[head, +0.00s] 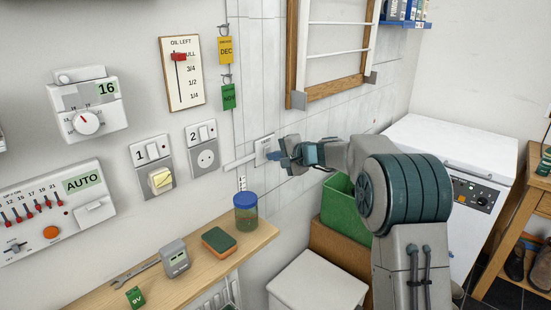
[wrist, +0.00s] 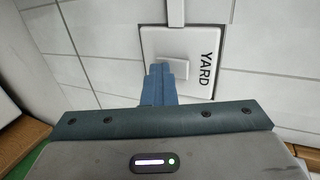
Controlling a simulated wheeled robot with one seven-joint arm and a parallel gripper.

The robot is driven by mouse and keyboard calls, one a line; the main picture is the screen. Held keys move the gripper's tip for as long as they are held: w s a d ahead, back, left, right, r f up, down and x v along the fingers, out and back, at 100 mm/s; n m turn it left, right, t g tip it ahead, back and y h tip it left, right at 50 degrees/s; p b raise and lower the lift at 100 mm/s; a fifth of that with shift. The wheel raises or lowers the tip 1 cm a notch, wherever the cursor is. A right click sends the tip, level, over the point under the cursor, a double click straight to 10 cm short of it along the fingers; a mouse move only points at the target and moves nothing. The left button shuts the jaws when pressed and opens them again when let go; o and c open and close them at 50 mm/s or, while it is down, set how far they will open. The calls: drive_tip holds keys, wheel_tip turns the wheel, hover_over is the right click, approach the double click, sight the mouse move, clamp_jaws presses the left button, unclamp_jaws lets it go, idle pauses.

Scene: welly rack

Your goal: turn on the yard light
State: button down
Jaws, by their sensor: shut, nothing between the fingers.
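A white switch plate (wrist: 190,45) marked YARD is on the tiled wall in the wrist view. It carries a pale rocker (wrist: 172,68). The same plate (head: 262,145) shows small in the head view, partly behind my gripper. My gripper (wrist: 161,70) is shut and empty, its blue fingers pointing at the plate. The fingertips overlap the rocker's lower left part in the wrist view; I cannot tell whether they touch it. My gripper (head: 274,156) is right at the plate in the head view. Which way the rocker is tipped is unclear, and the yard light is not in view.
A wooden shelf (head: 205,262) below holds a blue-lidded jar (head: 246,211) and a sponge (head: 219,241). Switch units 1 (head: 153,165) and 2 (head: 203,148) are to the left. A green crate (head: 341,205) stands below my arm, a white chest (head: 452,150) to the right.

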drive_tip(key=shift+r, duration=0.75)
drive_tip(key=b+v, duration=0.3)
drive_tip(key=v, duration=1.1)
drive_tip(key=shift+f, duration=0.35)
drive_tip(key=shift+s, duration=0.1)
